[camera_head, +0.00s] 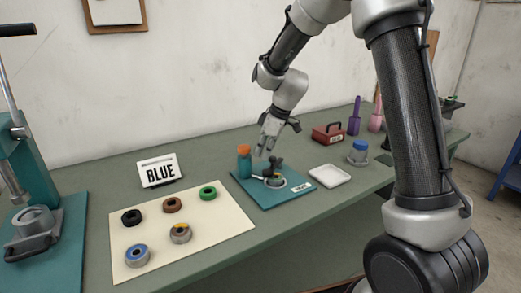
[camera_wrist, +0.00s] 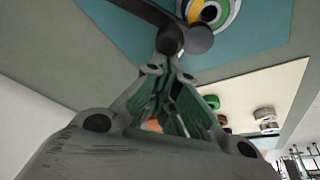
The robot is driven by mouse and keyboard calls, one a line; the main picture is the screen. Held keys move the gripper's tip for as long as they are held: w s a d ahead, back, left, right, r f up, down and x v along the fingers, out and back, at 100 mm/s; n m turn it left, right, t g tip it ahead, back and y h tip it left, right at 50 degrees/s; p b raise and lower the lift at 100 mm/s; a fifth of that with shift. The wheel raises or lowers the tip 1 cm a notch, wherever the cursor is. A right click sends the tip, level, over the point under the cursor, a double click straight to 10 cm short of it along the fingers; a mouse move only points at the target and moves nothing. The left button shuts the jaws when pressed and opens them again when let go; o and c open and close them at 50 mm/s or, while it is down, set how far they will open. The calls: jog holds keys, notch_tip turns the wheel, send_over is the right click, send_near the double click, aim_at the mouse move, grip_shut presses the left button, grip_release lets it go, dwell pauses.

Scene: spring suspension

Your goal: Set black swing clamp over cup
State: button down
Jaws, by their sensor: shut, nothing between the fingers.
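The black swing clamp (camera_head: 275,163) stands on the teal base plate (camera_head: 266,200), by the grey cup (camera_head: 277,183). In the wrist view the black clamp (camera_wrist: 140,9) runs in from the top to a rounded end near my fingertips. The cup (camera_wrist: 218,14) shows at the top edge with yellow, green and white rings, partly cut off and partly behind the clamp. The clamp end appears beside the ring centre; I cannot tell its exact height. My gripper (camera_head: 265,148) points down just above the clamp. In the wrist view its fingertips (camera_wrist: 166,68) are together and empty, close to the clamp end.
An orange-topped teal cylinder (camera_head: 244,162) stands at the plate's left back. A white tray (camera_head: 329,176), blue-topped jar (camera_head: 358,153) and red box (camera_head: 327,134) are right. A teal press (camera_head: 40,235) stands far left.

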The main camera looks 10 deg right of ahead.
jog(key=shift+s+d+n+g, duration=0.35)
jog(key=shift+s+n, duration=0.2)
jog(key=shift+n, duration=0.45)
jog(key=shift+s+d, duration=0.2)
jog(key=shift+s, duration=0.15)
jog(key=v, duration=1.2)
jog(key=shift+d, duration=0.2)
jog(key=shift+f, duration=0.1)
